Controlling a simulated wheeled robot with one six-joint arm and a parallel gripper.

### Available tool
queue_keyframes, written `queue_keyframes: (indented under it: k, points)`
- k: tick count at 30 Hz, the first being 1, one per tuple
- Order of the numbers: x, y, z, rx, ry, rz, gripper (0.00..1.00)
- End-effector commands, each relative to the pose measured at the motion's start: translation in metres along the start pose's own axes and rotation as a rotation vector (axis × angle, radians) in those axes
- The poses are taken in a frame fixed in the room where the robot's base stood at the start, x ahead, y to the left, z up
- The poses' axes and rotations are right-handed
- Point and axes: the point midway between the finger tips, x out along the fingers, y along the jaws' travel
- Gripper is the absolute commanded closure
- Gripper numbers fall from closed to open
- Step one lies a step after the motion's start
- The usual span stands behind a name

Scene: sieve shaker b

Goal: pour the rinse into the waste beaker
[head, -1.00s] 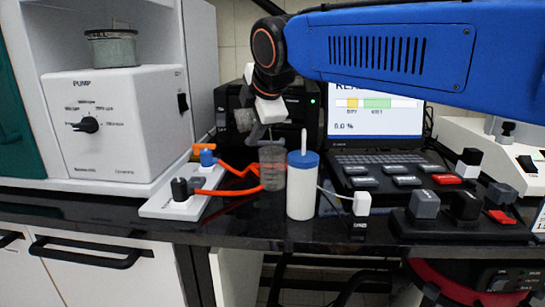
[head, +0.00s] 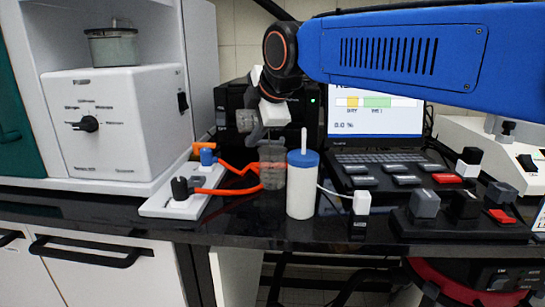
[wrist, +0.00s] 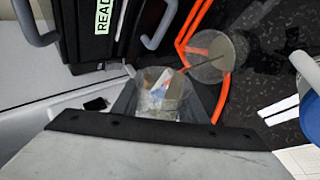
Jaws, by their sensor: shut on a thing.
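My gripper (wrist: 163,108) is shut on a small clear beaker (wrist: 160,88), its jaws on either side of it. In the head view my gripper (head: 264,128) hangs above the waste beaker (head: 272,168), a clear beaker standing on the black bench. The waste beaker (wrist: 212,56) shows beyond the held beaker in the wrist view. A thin grey-brown streak (wrist: 194,67) runs from the held beaker's rim towards the waste beaker. It looks like liquid, but I cannot be sure. The held beaker is partly hidden by my fingers in the head view.
A white bottle with a blue cap (head: 303,188) stands close right of the waste beaker. A white valve plate (head: 180,200) with orange tubing (head: 235,187) lies left. A pump box (head: 125,130) stands further left. A laptop (head: 385,155) and labelled blocks fill the right.

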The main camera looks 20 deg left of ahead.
Motion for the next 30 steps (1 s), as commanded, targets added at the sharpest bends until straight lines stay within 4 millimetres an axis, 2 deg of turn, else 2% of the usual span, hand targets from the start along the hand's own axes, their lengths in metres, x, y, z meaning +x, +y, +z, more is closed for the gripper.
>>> queue_keyframes:
  k: [30]
  points:
    - [-0.0009,0.0010,0.0004,0.078,0.079,0.016,0.83]
